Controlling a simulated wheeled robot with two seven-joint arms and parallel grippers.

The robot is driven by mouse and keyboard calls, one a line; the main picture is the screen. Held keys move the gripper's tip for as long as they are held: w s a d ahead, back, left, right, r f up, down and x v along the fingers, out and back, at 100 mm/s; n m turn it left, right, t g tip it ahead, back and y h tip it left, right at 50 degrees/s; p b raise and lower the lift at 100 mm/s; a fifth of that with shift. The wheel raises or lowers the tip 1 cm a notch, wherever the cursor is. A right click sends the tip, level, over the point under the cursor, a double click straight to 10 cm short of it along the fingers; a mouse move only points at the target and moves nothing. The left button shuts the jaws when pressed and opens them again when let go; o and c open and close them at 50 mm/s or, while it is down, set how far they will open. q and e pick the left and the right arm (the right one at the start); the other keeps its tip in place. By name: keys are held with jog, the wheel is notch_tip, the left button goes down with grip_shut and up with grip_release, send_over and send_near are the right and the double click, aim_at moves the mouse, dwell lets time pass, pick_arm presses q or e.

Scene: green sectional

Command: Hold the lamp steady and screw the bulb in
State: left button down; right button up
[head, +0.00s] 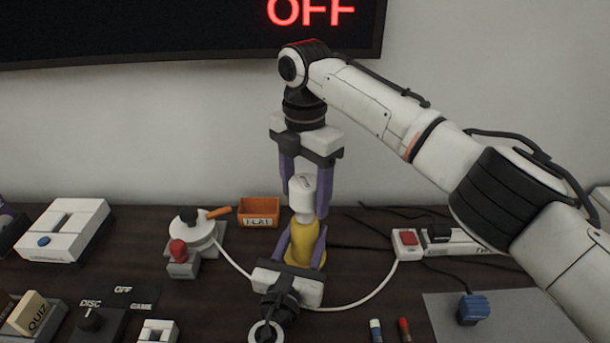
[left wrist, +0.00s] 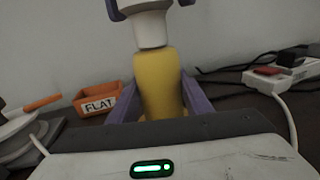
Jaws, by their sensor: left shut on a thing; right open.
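The yellow lamp (head: 305,240) stands upright on the table in the middle of the head view; it also shows in the left wrist view (left wrist: 159,80). My left gripper (head: 302,246) is shut on the lamp, a purple finger on each side. The white bulb (head: 302,196) is upright directly above the lamp's top, and shows in the left wrist view (left wrist: 150,30). I cannot tell whether its thread is engaged. My right gripper (head: 306,188) points down from above, open, its purple fingers on either side of the bulb.
An orange tray marked FLAT (head: 258,213) stands behind left of the lamp. A red-knobbed device (head: 180,257) is to the left. A screen (head: 200,30) reads OFF.

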aim_at(305, 239)
jog(key=shift+f, duration=1.7)
